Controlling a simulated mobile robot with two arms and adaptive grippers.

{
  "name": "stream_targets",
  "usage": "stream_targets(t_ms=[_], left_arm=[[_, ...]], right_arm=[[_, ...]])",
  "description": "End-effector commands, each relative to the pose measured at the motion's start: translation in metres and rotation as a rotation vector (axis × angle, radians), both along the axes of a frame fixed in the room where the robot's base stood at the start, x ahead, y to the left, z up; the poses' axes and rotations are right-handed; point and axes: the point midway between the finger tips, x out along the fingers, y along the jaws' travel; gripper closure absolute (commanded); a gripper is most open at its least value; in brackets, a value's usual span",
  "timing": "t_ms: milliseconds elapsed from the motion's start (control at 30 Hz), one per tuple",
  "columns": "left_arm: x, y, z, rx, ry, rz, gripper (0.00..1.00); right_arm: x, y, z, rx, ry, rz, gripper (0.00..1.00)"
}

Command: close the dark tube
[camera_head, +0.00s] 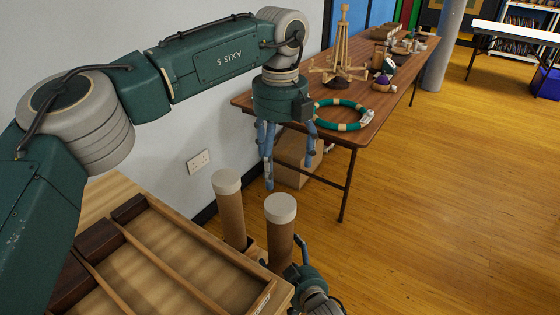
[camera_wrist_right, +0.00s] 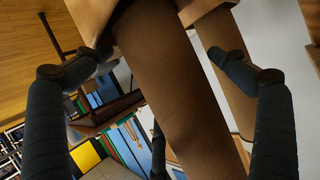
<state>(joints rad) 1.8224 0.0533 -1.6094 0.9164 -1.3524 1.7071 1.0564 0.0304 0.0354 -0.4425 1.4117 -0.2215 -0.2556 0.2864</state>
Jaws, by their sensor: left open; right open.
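Two upright brown tubes stand side by side at the corner of the wooden tray in the head view, each with a pale cap on top. The nearer tube (camera_head: 280,243) looks a little darker, and its cap (camera_head: 280,207) sits on its top end. The other tube (camera_head: 231,215) has a similar cap (camera_head: 226,181). My left gripper (camera_head: 286,165) is open and empty, fingers down, above and beyond the tubes. My right gripper (camera_head: 302,262) is open low beside the nearer tube. In the right wrist view, a brown tube (camera_wrist_right: 180,85) passes between its open fingers.
The compartmented wooden tray (camera_head: 180,265) fills the lower left. A brown table (camera_head: 365,95) holds a green ring (camera_head: 341,126), a wooden stand (camera_head: 340,60) and small items. A cardboard box (camera_head: 292,160) stands under it. The floor to the right is clear.

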Motion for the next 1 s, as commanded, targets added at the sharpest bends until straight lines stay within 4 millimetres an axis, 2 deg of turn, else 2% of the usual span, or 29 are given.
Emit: stream_targets(t_ms=[500,700,1000], left_arm=[[0.0,0.0,0.0,0.0,0.0,0.0,0.15],[0.0,0.0,0.0,0.0,0.0,0.0,0.15],[0.0,0.0,0.0,0.0,0.0,0.0,0.15]], right_arm=[[-0.06,-0.02,0.025,0.002,0.002,0.003,0.04],[-0.068,-0.022,0.029,0.002,0.001,0.005,0.04],[-0.069,-0.021,0.029,0.003,0.001,0.006,0.04]])
